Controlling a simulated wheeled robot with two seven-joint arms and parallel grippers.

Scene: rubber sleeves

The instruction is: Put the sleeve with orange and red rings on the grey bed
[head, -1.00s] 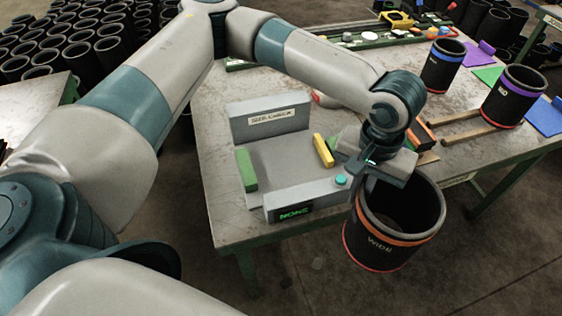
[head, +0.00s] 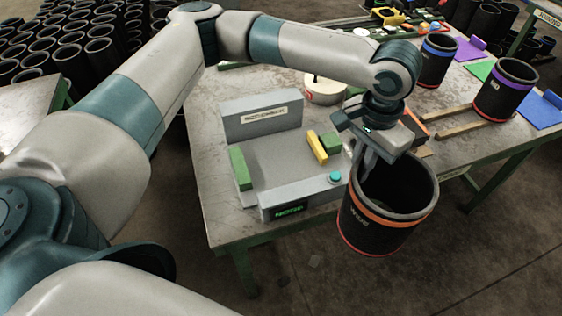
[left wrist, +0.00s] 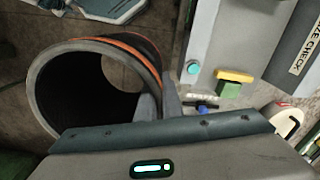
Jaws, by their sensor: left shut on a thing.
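The black sleeve with an orange ring near its top and a red ring near its bottom (head: 385,228) hangs upright off the table's front edge. My left gripper (head: 369,163) is shut on its wall at the upper left rim. In the left wrist view the sleeve's open mouth (left wrist: 88,92) faces the camera, with the fingers (left wrist: 160,104) pinching the rim. The grey bed (head: 280,165) lies on the table left of the sleeve, apart from it. It has a back wall, a green block (head: 240,169), a yellow block (head: 317,147) and a front panel. My right gripper is not in view.
A sleeve with a blue ring (head: 437,60) and one with a purple ring (head: 503,92) stand at the right of the table. Wooden strips (head: 465,131) lie before them. A round cream object (head: 325,90) sits behind the bed. The bed's middle is clear.

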